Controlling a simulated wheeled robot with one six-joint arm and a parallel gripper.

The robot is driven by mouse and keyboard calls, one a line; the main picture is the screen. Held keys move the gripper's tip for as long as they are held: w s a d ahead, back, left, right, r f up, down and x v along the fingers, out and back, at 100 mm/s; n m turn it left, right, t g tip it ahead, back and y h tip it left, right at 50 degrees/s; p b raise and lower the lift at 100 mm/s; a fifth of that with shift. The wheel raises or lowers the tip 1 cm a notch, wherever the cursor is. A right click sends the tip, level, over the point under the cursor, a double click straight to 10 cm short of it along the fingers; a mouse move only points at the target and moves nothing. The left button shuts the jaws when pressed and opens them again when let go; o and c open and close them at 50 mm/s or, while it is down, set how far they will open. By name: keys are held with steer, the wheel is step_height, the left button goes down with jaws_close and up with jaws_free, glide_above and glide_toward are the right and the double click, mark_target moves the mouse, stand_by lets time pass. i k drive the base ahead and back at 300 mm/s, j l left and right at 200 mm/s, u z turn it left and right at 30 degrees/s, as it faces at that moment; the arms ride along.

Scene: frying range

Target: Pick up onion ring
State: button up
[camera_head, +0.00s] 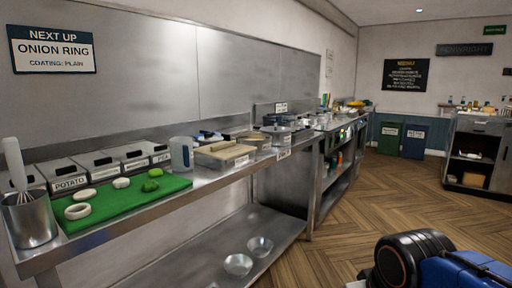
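A pale ring that looks like the onion ring (78,211) lies flat at the near left of the green cutting board (125,209) on the steel counter. A second pale round piece (85,194) lies just behind it. Another pale round piece (121,183) is further right. Two green pieces (150,187) lie near the board's right side. A wall sign (52,50) reads "NEXT UP ONION RING, COATING: PLAIN". Part of my arm shows in blue and black at the lower right, well away from the board. My gripper is not in view.
A metal container (30,219) with a utensil stands left of the board. Labelled bins (64,175) line the back. A pale jug (181,153) and a tray (225,154) stand to the right. Two glass bowls (238,264) sit on the lower shelf. The wood floor (330,240) is open.

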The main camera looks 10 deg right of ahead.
mark_target(85, 209)
steer(key=i, duration=0.25)
steer(key=i+u, duration=0.1)
steer(key=u, duration=0.4)
steer(key=i+u, duration=0.15)
steer(key=u, duration=0.3)
